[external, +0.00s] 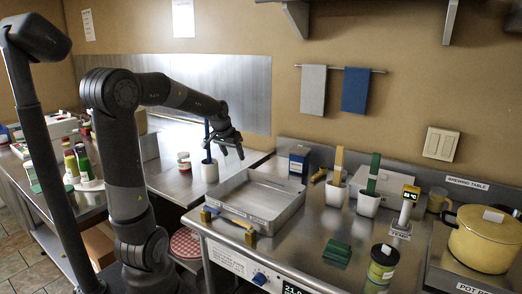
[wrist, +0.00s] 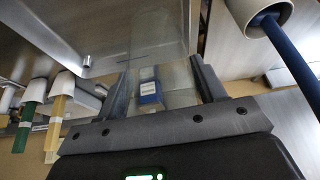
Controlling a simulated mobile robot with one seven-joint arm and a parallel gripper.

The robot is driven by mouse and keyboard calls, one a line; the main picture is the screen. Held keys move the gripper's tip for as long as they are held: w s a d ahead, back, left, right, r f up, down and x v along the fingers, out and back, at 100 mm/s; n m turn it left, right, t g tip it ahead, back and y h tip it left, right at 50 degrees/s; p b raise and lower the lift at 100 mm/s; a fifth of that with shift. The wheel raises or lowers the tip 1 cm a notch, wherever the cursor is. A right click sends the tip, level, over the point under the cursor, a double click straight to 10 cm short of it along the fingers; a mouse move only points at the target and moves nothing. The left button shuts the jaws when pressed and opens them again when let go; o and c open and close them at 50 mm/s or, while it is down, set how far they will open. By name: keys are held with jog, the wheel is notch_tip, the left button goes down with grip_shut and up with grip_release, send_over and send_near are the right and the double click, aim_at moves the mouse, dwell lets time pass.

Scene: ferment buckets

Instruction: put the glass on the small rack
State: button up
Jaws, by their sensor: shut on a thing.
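In the wrist view my gripper (wrist: 165,82) is shut on a clear glass (wrist: 160,42), whose see-through wall fills the space between the two fingers. A blue-and-white box shows through the glass. In the external view the glass is too faint to make out. I cannot pick out the small rack for certain in either view.
The empty metal tray (external: 291,221) stands on the brewing table. Behind it are a dark blue box (external: 299,160) and two white cups with yellow (external: 336,195) and green (external: 368,203) brushes. A yellow pot (external: 483,240) stands at right. The left counter has bare metal around a small red-lidded jar (external: 184,162).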

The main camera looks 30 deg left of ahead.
jog(key=s+a+f+n+y, duration=0.15)
jog(key=s+a+n, duration=0.25)
jog(key=s+a, duration=0.5)
jog(key=shift+w+a+f, duration=0.2)
jog(key=shift+a+f, duration=5.1)
jog(key=shift+a, duration=0.2)
jog(key=o, duration=1.1)
jog(key=shift+f, duration=0.15)
jog(key=v, duration=1.2)
jog(key=shift+w+d+r, duration=0.15)
jog(key=shift+r, duration=0.1)
